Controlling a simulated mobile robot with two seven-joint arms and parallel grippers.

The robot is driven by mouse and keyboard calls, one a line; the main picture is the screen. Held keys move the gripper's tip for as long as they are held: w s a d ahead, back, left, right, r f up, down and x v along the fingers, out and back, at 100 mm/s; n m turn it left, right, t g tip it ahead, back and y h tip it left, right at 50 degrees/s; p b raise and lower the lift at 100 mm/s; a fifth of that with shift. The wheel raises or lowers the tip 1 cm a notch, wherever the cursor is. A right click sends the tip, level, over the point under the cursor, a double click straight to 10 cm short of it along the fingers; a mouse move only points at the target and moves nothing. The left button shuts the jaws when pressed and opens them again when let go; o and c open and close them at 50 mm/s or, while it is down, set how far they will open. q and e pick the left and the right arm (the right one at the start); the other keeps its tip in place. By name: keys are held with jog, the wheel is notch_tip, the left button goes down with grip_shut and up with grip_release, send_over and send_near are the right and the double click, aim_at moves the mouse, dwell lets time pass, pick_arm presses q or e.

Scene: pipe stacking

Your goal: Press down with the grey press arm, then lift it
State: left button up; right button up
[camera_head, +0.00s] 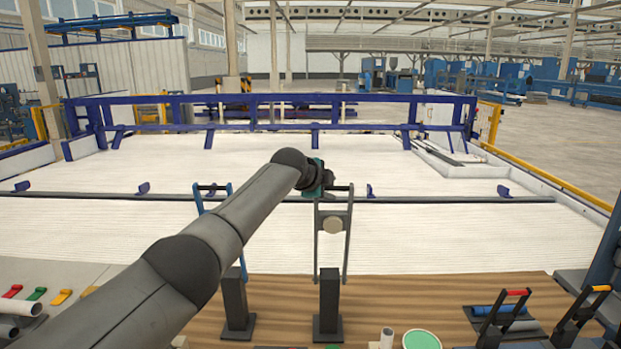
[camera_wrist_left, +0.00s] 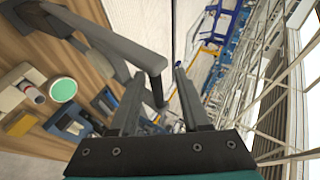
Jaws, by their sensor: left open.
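The grey press arm (camera_head: 347,238) stands upright as a narrow frame on a dark post (camera_head: 329,295), with a crossbar handle at its top and a pale round disc inside. My left gripper (camera_head: 326,186) is at the top of this frame, by the handle. In the left wrist view the grey press arm (camera_wrist_left: 105,35) comes in from the upper left, and its bent end appears between the two fingers of my left gripper (camera_wrist_left: 159,75). The fingers are apart; I cannot tell whether they touch the bar. My right gripper is not in view.
A blue press arm (camera_head: 201,200) stands on another dark post (camera_head: 235,300), partly behind my left arm. A green-topped round piece (camera_head: 421,340) and a pale pipe piece (camera_head: 387,338) sit at the front. Red- and orange-handled levers (camera_head: 518,292) (camera_head: 600,288) stand at the right.

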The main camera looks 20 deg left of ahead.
pick_arm(q)
jog(key=b+v, duration=0.2)
jog(key=v, duration=1.2)
jog(key=shift+s, duration=0.3)
jog(key=shift+a+r, duration=0.1)
jog(key=shift+r, duration=0.05)
